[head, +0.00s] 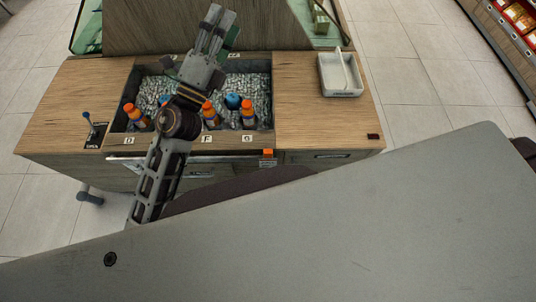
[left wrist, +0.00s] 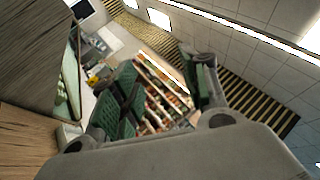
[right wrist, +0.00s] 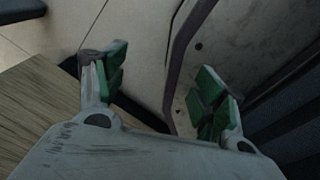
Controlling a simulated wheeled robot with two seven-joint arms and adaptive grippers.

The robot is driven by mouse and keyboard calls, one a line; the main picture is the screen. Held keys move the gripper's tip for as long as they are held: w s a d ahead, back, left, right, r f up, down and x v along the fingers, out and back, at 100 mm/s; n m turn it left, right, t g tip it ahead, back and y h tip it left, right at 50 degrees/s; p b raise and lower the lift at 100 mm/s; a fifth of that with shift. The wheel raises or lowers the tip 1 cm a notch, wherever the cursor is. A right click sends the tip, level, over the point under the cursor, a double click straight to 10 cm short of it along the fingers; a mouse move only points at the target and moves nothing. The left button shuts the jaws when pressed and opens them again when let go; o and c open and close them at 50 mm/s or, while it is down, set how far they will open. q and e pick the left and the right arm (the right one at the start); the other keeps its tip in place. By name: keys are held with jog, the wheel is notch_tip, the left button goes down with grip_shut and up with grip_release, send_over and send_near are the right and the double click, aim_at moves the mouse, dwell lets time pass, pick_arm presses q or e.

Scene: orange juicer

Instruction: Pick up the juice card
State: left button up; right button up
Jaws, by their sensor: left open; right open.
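I cannot pick out the juice card for certain. Small white letter cards, among them F (head: 207,139) and G (head: 247,139), sit along the front rim of the ice bin (head: 262,64). A small dark red piece (head: 373,136) lies at the counter's front right corner. My left gripper (head: 208,45) is above the back of the bin, open and empty; its spread fingers also show in the left wrist view (left wrist: 158,72). My right gripper (right wrist: 160,88) is outside the head view, open and empty in the right wrist view, near a wooden surface.
Several orange bottles (head: 248,116) with blue parts stand in the ice. A white tray (head: 343,92) sits on the counter (head: 300,115) right of the bin. A small dark lever (head: 92,128) is at the left. The counter's right front is mostly clear.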

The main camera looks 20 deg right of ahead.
pick_arm(q)
jog(key=s+d+f+m+g, duration=1.2)
jog(key=m+g, duration=0.6)
jog(key=m, duration=0.3)
jog(key=w+a+f+m+y, duration=0.25)
jog(key=a+f+y, duration=0.3)
jog(key=f, duration=0.35)
jog(key=w+a+f+m+y, duration=0.1)
jog(key=a+f+m+y, duration=0.35)
jog(key=f+y, duration=0.3)
jog(key=w+x, duration=0.1)
jog(key=x, duration=0.7)
jog(key=shift+s+a+f+n, duration=0.15)
jog(key=shift+s+f+n, duration=0.25)
jog(key=shift+f, duration=0.2)
pick_arm(e)
jog(key=shift+w+d+r, duration=0.2)
jog(key=shift+w+r, duration=0.1)
jog(key=shift+w, duration=0.3)
